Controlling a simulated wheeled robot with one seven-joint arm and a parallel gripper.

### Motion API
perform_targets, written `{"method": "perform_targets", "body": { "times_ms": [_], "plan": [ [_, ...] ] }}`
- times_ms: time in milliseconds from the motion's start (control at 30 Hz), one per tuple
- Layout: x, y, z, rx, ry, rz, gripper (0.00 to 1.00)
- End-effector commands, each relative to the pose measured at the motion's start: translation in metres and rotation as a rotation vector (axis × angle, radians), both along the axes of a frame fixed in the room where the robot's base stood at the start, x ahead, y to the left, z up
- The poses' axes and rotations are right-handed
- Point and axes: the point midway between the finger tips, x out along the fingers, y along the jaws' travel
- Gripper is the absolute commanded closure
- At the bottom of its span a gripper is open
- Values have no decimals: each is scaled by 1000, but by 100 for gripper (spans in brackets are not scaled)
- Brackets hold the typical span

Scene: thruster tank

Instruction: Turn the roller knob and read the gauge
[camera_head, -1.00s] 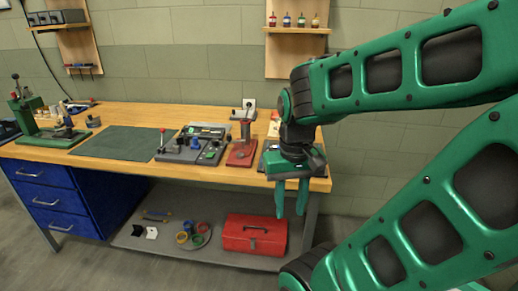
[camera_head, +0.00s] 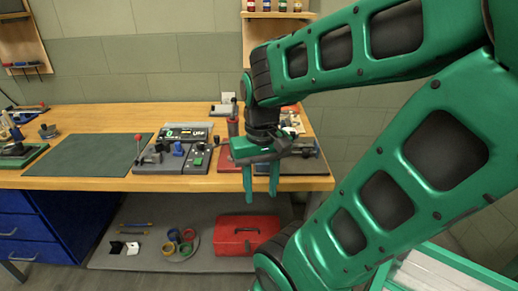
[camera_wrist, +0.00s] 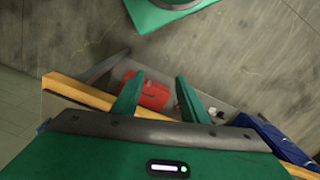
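A dark grey control panel (camera_head: 150,168) lies on the wooden bench, left of my gripper in the head view. It carries several small knobs and a red-tipped lever (camera_head: 138,148). I cannot tell which knob is the roller knob. At its back is a gauge with a lit green display (camera_head: 183,133), too small to read surely. My gripper (camera_head: 261,192) is open and empty, fingers pointing down at the bench's front edge, right of the panel. In the wrist view my gripper (camera_wrist: 155,92) shows two spread fingers with nothing between them.
A green mat (camera_head: 85,155) lies left of the panel. A red device (camera_head: 227,160) stands partly behind my gripper. A red toolbox (camera_head: 245,233) and several coloured rings (camera_head: 180,243) are on the lower shelf. The wooden bench top (camera_head: 95,112) has free room behind the mat.

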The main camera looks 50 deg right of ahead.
Motion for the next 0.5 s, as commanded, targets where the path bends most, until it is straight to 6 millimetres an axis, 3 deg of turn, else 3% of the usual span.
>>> {"method": "perform_targets", "body": {
  "times_ms": [67, 167, 267, 500],
  "plan": [
    [-10, -1, 6, -1, -14, -18, 54],
    [-4, -7, 12, -3, -15, -107, 54],
    [10, -16, 22, -8, -12, -277, 54],
    [54, -57, 52, -20, -9, -868, 54]
  ]
}}
